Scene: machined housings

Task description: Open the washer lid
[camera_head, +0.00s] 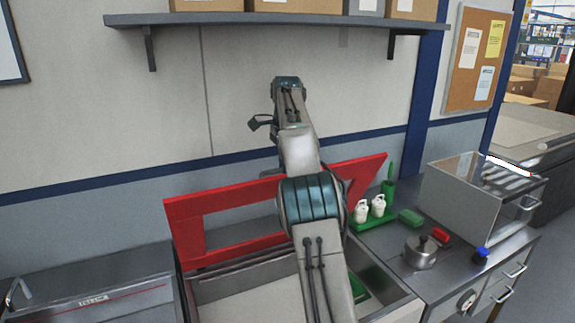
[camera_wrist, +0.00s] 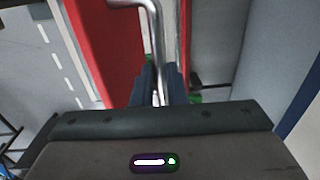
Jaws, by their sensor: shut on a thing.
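The red washer lid (camera_head: 185,228) stands raised and tilted above the open washer body (camera_head: 402,305) in the head view. My arm crosses in front of it and hides its middle. In the wrist view the red lid (camera_wrist: 100,45) runs beside a bent metal handle (camera_wrist: 155,30). My gripper (camera_wrist: 160,88) is shut on this handle, with one dark finger on each side of it. The fingers are hidden behind my arm in the head view.
A shelf with boxes (camera_head: 275,19) hangs on the wall above. At right, a counter holds a green tray with white bottles (camera_head: 378,207), a metal pot (camera_head: 421,252), a red item (camera_head: 440,235) and a clear-sided box (camera_head: 462,195). A sink unit (camera_head: 85,300) is at left.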

